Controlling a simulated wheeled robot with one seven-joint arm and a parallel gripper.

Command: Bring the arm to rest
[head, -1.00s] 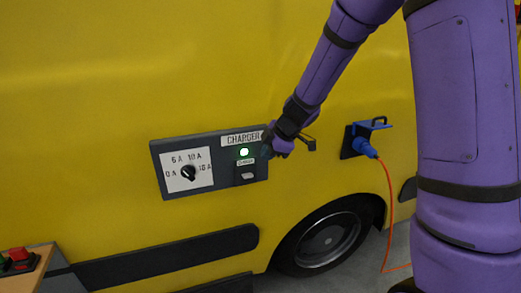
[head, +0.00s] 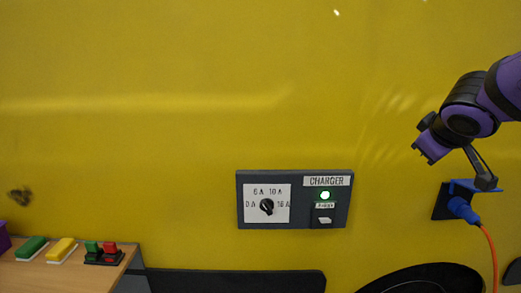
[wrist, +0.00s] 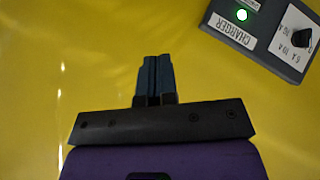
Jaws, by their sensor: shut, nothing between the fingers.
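My gripper (head: 422,153) is in front of the yellow vehicle side, up and to the right of the charger panel (head: 343,207) in the head view. In the wrist view its two dark fingers (wrist: 154,70) are together with nothing between them. The charger panel also shows in the wrist view (wrist: 240,38) at the upper right, apart from the fingers. Its green lamp (head: 325,195) is lit. The black dial knob (head: 267,206) sits among the ampere marks, and a pale switch (head: 325,220) is below the lamp.
A blue plug (head: 463,209) with an orange cable (head: 492,250) sits in a socket on the vehicle, close below my arm. A wooden table (head: 95,277) at the lower left carries green, yellow and red-green items.

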